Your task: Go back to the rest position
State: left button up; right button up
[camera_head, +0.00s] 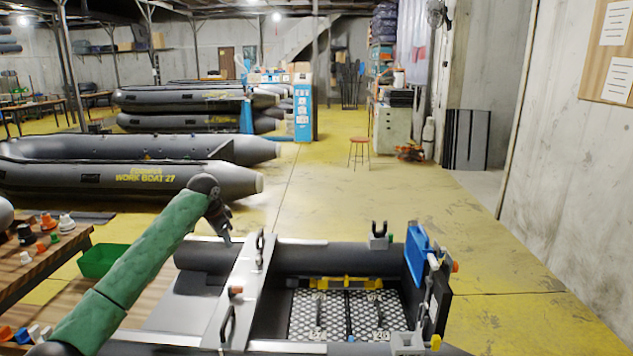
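My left arm, in a green sleeve, comes in from the lower left of the head view. Its dark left gripper (226,232) points down near the far left side of the grey inflatable boat (330,257) in front of me. The fingers are small and dark, so their opening is unclear; I see nothing held in them. The gripper appears close to the pale crosswise bench (240,290), but I cannot tell whether it touches anything. My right arm and gripper are not in view.
A wooden table (55,262) with small coloured caps and a green bin (103,260) stands at left. A blue part (416,258) is on the boat's right end. Another grey boat (130,180) lies behind. Yellow floor (400,205) is open at right.

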pick_arm(q)
jog(key=s+d+r+n+t, duration=0.2)
jog(key=s+d+r+t, duration=0.15)
jog(key=d+r, duration=0.2)
jog(key=s+d+f+n+t, duration=0.2)
jog(key=s+d+f, duration=0.3)
jog(key=s, duration=0.5)
jog(key=s+f+n+g, duration=0.1)
jog(key=s+f+g, duration=0.1)
jog(key=s+f, duration=1)
jog(key=s+d+f+n+g, duration=0.1)
jog(key=s+f+g, duration=0.2)
jog(key=s+f, duration=0.9)
jog(key=s+d+f+n+g, duration=0.1)
jog(key=s+f, duration=1.1)
jog(key=s, duration=1.6)
jog(key=shift+s+d+f+n+g, duration=0.15)
jog(key=shift+s+f+n+g, duration=0.35)
jog(key=shift+g, duration=0.55)
jog(key=shift+w+r, duration=0.15)
jog(key=shift+w, duration=0.1)
jog(key=shift+s, duration=0.15)
